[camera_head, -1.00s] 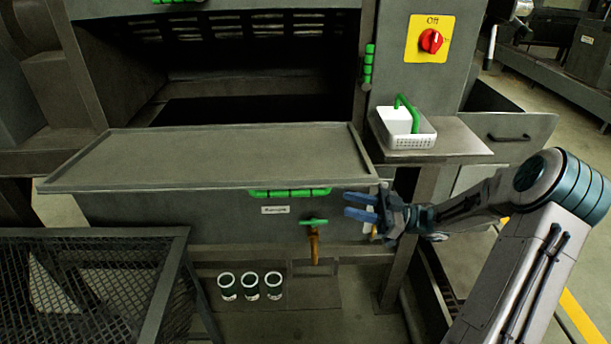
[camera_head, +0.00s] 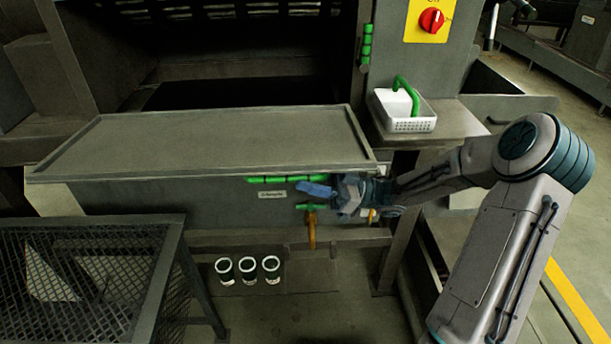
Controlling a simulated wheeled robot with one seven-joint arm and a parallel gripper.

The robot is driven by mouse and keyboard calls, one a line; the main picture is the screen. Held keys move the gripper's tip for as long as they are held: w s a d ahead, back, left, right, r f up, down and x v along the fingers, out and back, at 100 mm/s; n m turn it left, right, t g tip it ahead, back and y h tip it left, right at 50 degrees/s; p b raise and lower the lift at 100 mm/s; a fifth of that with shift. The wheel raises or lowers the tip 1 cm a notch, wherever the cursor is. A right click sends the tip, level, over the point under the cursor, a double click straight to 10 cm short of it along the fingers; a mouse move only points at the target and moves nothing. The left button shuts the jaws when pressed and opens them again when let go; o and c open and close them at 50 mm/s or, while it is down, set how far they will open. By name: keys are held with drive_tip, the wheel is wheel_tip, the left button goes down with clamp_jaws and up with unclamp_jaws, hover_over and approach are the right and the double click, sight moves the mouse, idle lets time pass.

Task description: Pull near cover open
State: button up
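The near cover appears to be the grey, flat-topped box front (camera_head: 190,205) below the dark machine opening. Its rimmed flat top (camera_head: 200,145) slopes slightly, and a green bar handle (camera_head: 275,180) runs along the upper edge of its front face. A small white label (camera_head: 272,194) sits under the handle. My gripper (camera_head: 312,188) is at the right end of the green handle, with its blue fingers pointing left. The fingers overlap in this view, so the gap between them is hidden. I cannot tell whether they touch the handle.
An orange tap with a green lever (camera_head: 311,225) hangs just below my gripper. Several dark cups (camera_head: 248,268) stand below it. A mesh-topped frame (camera_head: 90,270) fills the lower left. A white basket (camera_head: 403,112) sits on a side shelf at right, below a red switch (camera_head: 432,19).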

sight(312, 160)
drive_tip(key=shift+a+r, duration=0.2)
drive_tip(key=shift+a, duration=0.2)
clamp_jaws()
wheel_tip(312, 160, up, 3)
drive_tip(key=m+p, duration=0.1)
drive_tip(key=p, duration=0.2)
drive_tip(key=shift+t+p, duration=0.35)
drive_tip(key=shift+t, duration=0.05)
drive_tip(key=shift+w+r+m+t+p, duration=0.15)
drive_tip(key=shift+r+m+t+p, duration=0.25)
drive_tip(key=shift+r+m+p, duration=0.7)
drive_tip(key=shift+f, duration=0.15)
